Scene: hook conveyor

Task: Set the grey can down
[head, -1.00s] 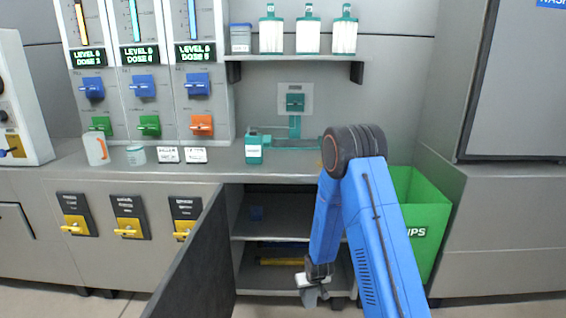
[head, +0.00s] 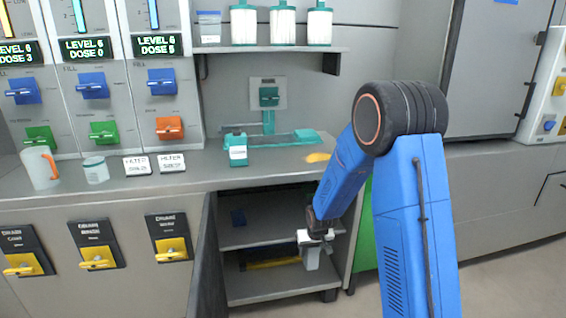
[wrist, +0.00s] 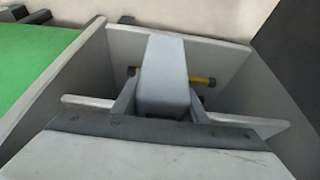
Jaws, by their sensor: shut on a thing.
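The grey can (head: 311,258) is in my gripper (head: 316,237), low at the right side of the open cabinet (head: 275,293). In the wrist view the can (wrist: 164,75) sits between the two fingers of my gripper (wrist: 162,108), which are shut on it. Beyond the can, the wrist view looks down on the cabinet's shelves and side walls. I cannot tell whether the can touches a shelf.
The open dark door (head: 207,265) stands left of the opening. A green bin (head: 364,235) is right of the cabinet.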

